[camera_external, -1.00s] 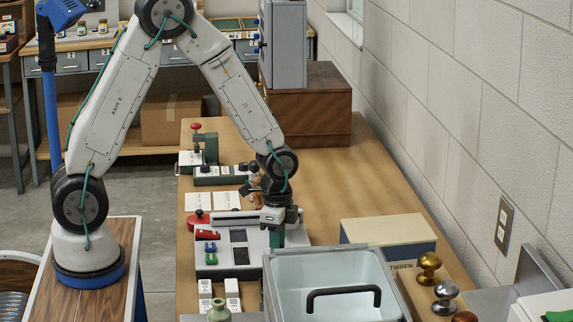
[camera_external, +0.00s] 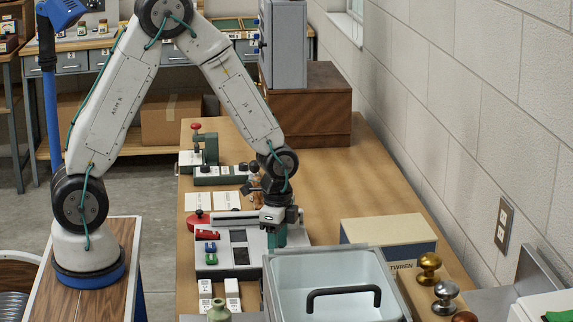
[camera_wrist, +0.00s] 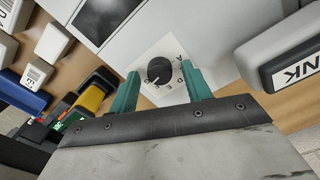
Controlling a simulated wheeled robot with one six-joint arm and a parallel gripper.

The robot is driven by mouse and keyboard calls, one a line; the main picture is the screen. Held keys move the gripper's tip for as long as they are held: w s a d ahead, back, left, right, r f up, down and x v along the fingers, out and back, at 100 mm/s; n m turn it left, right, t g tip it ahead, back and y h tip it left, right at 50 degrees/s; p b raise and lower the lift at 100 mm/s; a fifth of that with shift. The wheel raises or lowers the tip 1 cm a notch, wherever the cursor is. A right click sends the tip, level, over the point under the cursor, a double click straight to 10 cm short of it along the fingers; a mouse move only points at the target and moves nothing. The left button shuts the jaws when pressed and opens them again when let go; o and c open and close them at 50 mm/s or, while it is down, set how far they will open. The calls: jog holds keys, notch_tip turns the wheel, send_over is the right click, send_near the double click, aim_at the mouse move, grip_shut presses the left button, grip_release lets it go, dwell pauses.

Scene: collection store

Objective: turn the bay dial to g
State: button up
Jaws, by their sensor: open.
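The bay dial (camera_wrist: 160,70) is a round black knob on a white plate with letters around it, seen in the wrist view. A pale mark on the knob points to the lower left; the letters are too small to read surely. My gripper (camera_wrist: 160,72) has its two green fingers open, one on each side of the knob in the picture. I cannot tell whether they touch it. In the external view my gripper (camera_external: 278,237) points down over the right part of the grey panel (camera_external: 205,271), and hides the dial there.
A pale blue-grey tray (camera_external: 292,268) with a black handle stands in front of the panel. A cream and blue box (camera_external: 388,230) and several metal knobs (camera_external: 428,268) are to the right. A red-topped device (camera_external: 197,126) stands behind.

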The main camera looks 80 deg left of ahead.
notch_tip(320, 180, up, 8)
jog(key=shift+f, duration=0.15)
dwell(0.6)
jog(key=s+d+r+n, duration=0.1)
jog(key=s+d+r, duration=0.2)
jog(key=s+r, duration=0.3)
jog(key=s+d+r+n+t, duration=0.1)
jog(key=s+d+r, duration=0.3)
jog(key=s, duration=0.7)
jog(key=s+d+r+n, duration=0.3)
jog(key=s+r, duration=0.5)
jog(key=shift+s+d+r, duration=0.3)
dwell(1.3)
